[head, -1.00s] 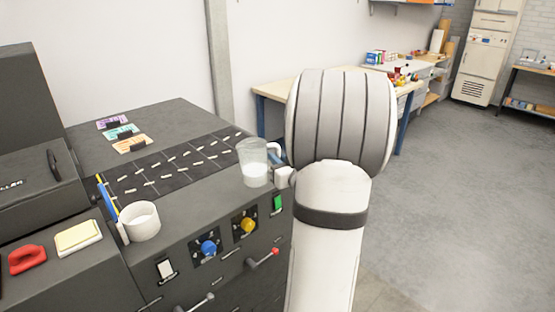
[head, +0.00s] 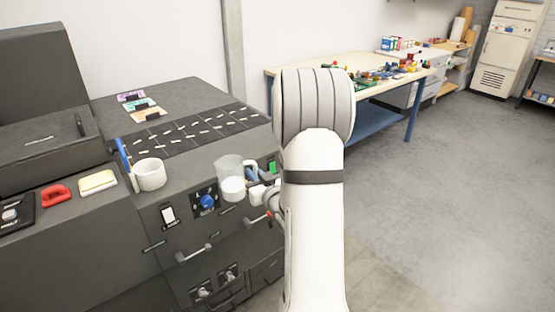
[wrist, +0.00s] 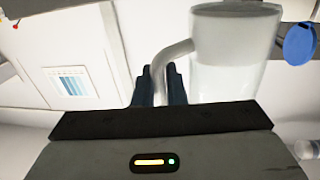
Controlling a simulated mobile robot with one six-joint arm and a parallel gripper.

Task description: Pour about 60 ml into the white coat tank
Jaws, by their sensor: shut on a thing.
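A clear jug (head: 231,178) with white liquid in its lower part is upright in the head view, in front of the dark machine's front edge. My gripper (head: 262,174) is at the jug's right side, partly hidden by my arm. In the wrist view the jug (wrist: 236,60) is large, and the fingers of my gripper (wrist: 160,86) are shut on its handle (wrist: 168,58). I cannot tell which part of the machine is the white coat tank.
The dark machine (head: 190,98) carries a white cup (head: 150,176), a yellow-white sponge (head: 97,182), a red object (head: 56,195) and coloured cards (head: 140,107). A blue knob (head: 207,201) and handles are on its front.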

